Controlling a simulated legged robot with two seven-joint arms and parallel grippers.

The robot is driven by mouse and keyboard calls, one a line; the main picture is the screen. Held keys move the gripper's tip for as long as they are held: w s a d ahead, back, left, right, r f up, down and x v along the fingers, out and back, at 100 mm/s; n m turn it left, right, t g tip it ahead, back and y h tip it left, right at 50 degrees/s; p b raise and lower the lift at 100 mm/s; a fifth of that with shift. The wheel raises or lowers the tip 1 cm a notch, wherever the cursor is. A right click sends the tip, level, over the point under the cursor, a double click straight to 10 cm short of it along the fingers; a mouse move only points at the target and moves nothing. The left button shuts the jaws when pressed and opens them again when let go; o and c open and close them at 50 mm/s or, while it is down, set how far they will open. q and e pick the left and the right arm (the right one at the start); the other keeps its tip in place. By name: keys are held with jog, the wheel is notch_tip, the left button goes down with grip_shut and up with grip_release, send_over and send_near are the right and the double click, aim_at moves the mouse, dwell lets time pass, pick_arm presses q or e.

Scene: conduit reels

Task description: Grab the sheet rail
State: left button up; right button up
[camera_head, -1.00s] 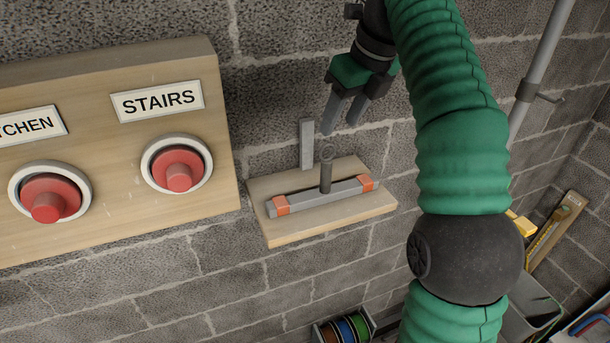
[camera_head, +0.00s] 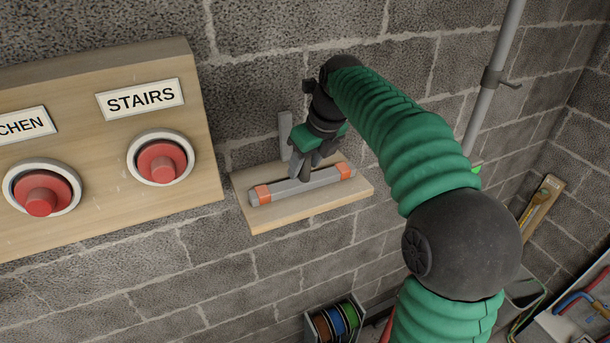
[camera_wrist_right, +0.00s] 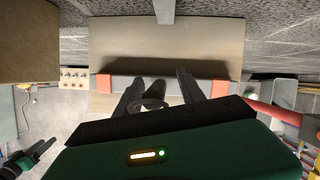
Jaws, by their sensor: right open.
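The sheet rail is a grey bar with orange end blocks and an upright post at its middle. The rail (camera_head: 322,180) lies on a small wooden shelf (camera_head: 290,215) on the block wall. My right gripper (camera_head: 304,168) is open at the post, above the bar, and hides most of the post. In the right wrist view, the post's ringed top (camera_wrist_right: 152,103) shows between the spread fingers, and the rail (camera_wrist_right: 105,84) runs across behind them. Contact with the post cannot be told. What looks like my left gripper (camera_wrist_right: 42,150) is at lower left there, its jaws unclear.
A wooden board (camera_head: 100,215) with red buttons and a STAIRS label (camera_head: 140,98) is left of the shelf. A grey upright strip (camera_head: 285,130) stands behind the shelf. A grey pipe (camera_head: 492,85) runs down the wall at right. Cable reels (camera_head: 335,322) are below.

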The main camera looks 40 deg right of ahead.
jog(key=shift+s+a, duration=0.25)
jog(key=shift+s, duration=0.15)
jog(key=shift+s+a, duration=0.15)
jog(key=shift+a, duration=0.05)
jog(key=shift+c, duration=0.8)
jog(key=shift+w+a, duration=0.1)
jog(key=shift+w, duration=0.25)
jog(key=c, duration=0.5)
jog(key=shift+w+f, duration=0.2)
jog(key=shift+w, duration=0.3)
grip_shut()
jog(key=shift+s+d+r, duration=0.1)
jog(key=shift+s+d, duration=0.25)
jog(key=shift+d, duration=0.05)
